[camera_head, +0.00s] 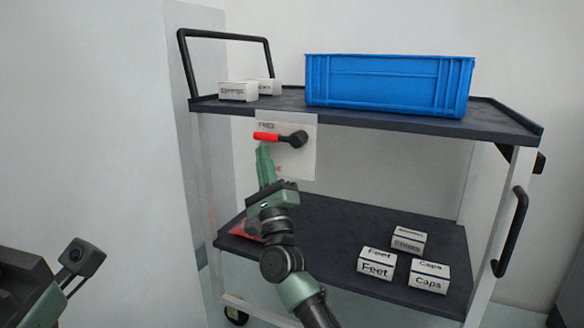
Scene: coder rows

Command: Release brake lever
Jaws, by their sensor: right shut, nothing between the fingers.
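The brake lever (268,137) has a red handle and a black round pivot (298,139). It is mounted on a white plate (302,165) below the cart's top shelf, and the handle points left, about level. My right gripper (264,150) is shut and empty, with its green fingers pointing up just under the red handle. I cannot tell whether the fingertips touch the handle. The arm hides part of the plate's lower left and its lettering. At the lower left, part of my left arm shows, but its fingers do not.
The cart's top shelf (400,121) holds a blue crate (385,86) and white boxes (238,91). Its lower shelf (335,225) holds labelled boxes (376,263) at the right and a red item (240,231) at the left, partly behind my arm. A wall stands close on the left.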

